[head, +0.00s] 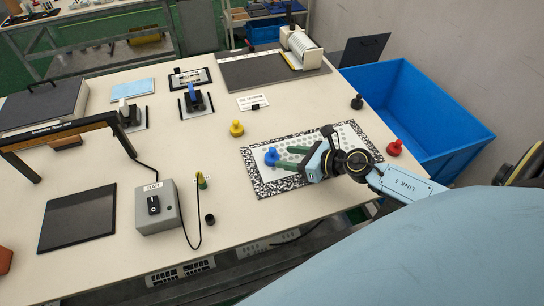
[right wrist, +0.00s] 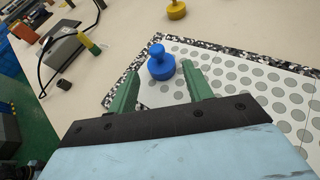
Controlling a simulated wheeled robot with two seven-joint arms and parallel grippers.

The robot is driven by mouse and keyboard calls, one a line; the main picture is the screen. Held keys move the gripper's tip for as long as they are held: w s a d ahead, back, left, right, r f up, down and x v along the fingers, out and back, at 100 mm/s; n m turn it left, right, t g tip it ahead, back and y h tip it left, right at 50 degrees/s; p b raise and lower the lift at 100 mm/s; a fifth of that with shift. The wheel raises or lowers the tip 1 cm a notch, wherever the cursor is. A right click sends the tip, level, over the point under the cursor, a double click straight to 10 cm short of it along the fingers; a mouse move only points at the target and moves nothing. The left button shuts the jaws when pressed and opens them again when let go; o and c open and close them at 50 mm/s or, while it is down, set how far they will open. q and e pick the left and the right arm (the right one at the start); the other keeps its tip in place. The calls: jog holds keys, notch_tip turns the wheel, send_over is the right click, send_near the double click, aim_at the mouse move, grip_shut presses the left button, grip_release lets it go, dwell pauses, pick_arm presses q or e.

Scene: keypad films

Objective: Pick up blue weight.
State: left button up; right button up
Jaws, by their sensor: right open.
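The blue weight (head: 271,157) is a knobbed piece standing upright on the left part of a white dotted sheet with a speckled border (head: 262,189). My right gripper (head: 287,158) reaches in from the right, low over the sheet, with its green fingers pointing at the weight. In the right wrist view the blue weight (right wrist: 161,64) stands just beyond and between the open fingertips (right wrist: 161,79), nearer the left finger. Nothing is held. My left gripper is not in view.
A yellow weight (head: 236,128) stands behind the sheet, a black one (head: 357,102) at the back right and a red one (head: 394,148) at the right edge. A grey switch box (head: 158,207) with a cable is at left. A blue bin (head: 420,112) stands beside the table.

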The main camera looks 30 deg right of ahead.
aim_at(275, 157)
jog(key=x, duration=0.5)
jog(key=shift+s+f, duration=0.15)
jog(key=shift+f, duration=0.15)
jog(key=shift+c, duration=0.2)
jog(key=shift+r, duration=0.1)
jog(key=c, duration=0.9)
